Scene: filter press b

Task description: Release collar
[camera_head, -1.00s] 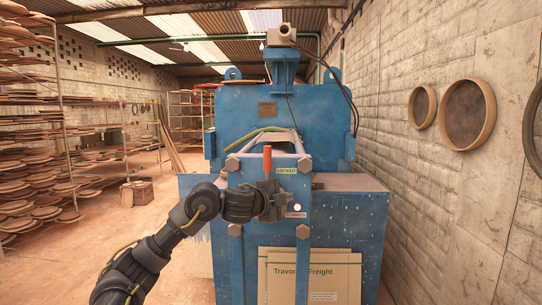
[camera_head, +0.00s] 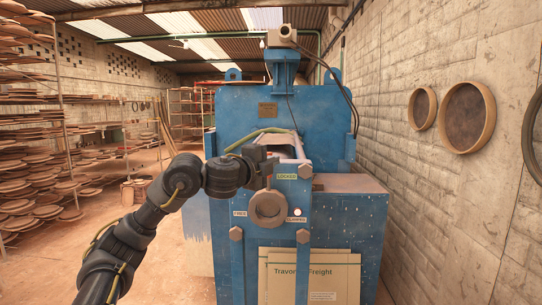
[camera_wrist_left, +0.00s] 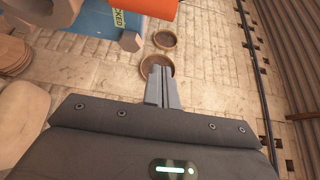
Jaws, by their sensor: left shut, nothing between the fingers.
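My left gripper (camera_head: 268,165) is above the collar, left of the "LOCKED" label, shut and empty. Its closed fingers show in the left wrist view (camera_wrist_left: 164,88). An orange handle (camera_wrist_left: 150,6) shows there at the top edge; my gripper seems to hide it in the head view.
A white dot (camera_head: 298,210) is above the "CLAMPED" label. Cardboard sheets (camera_head: 320,278) lean against the press front below. Round sieves (camera_head: 467,117) hang on the right wall. Racks of discs (camera_head: 30,150) stand at the left; the floor (camera_head: 175,260) beside the press is open.

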